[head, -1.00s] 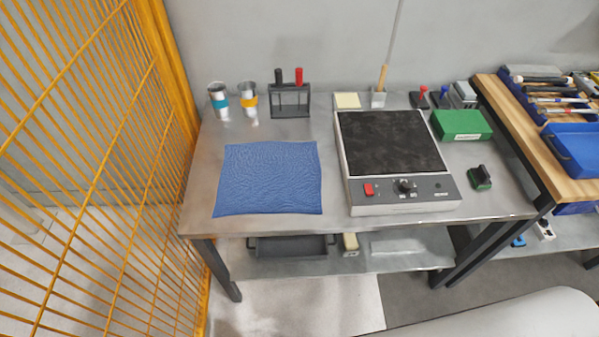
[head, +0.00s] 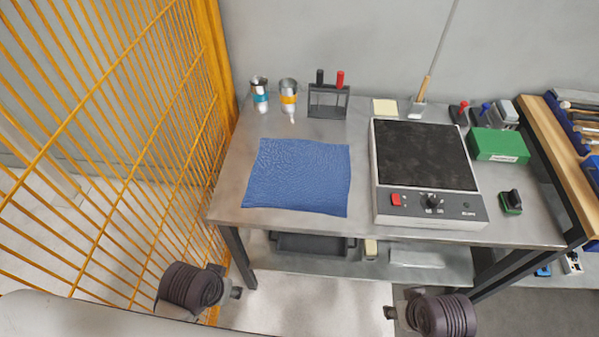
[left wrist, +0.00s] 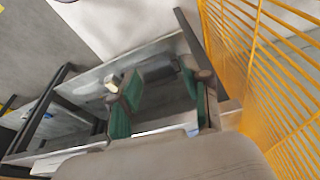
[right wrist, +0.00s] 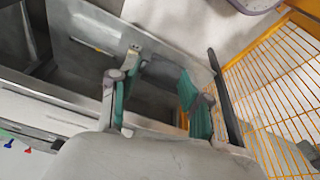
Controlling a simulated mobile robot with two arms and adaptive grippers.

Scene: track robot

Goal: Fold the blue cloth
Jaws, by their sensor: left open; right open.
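The blue cloth (head: 298,177) lies flat and spread out on the left part of the metal table, wrinkled in texture, with no fold visible. My left gripper (left wrist: 162,98) shows in the left wrist view with its green-padded fingers apart and nothing between them. My right gripper (right wrist: 157,92) shows in the right wrist view, also open and empty. In the head view only dark ribbed parts of my arms show, low in front of the table; the fingers are not visible there. Both grippers are away from the cloth. I cannot make out the cloth in the wrist views.
A hotplate (head: 424,160) stands right of the cloth. Two metal cups (head: 288,95) and a black rack (head: 328,101) stand behind it. A green box (head: 498,145) is at the right. A yellow mesh fence (head: 110,140) borders the left. A lower shelf (head: 420,262) lies beneath.

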